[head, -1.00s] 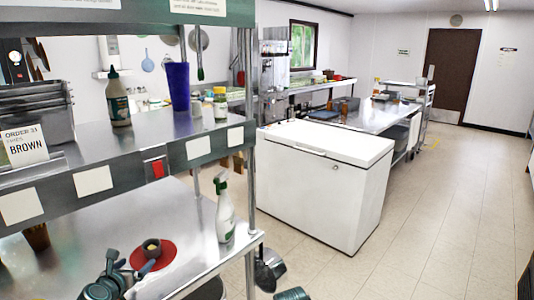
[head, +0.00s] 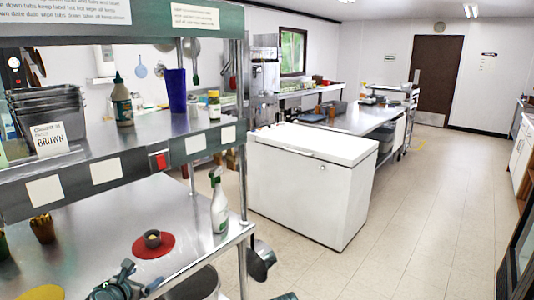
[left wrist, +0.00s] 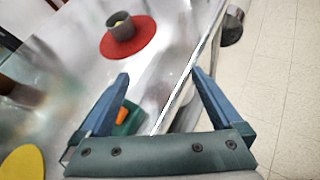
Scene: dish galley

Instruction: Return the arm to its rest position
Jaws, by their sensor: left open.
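My left gripper (head: 128,284) is at the bottom of the head view, over the front of the steel counter (head: 85,232). In the left wrist view its two blue fingers (left wrist: 160,77) stand wide apart with nothing held between them. A small dark cup (head: 152,239) stands on a round red mat (head: 140,250), just beyond the gripper and apart from it. The cup (left wrist: 121,27) and mat (left wrist: 132,40) also show in the left wrist view. A green item with an orange part (left wrist: 124,118) shows beside the left finger. My right gripper is not in view.
A spray bottle (head: 219,205) stands near the counter's right edge. A brown container (head: 42,228) and a yellow disc (head: 45,292) are at left. A shelf (head: 130,140) spans above the counter. Pans hang at the right post. A white chest freezer (head: 310,185) stands beyond; the floor at right is clear.

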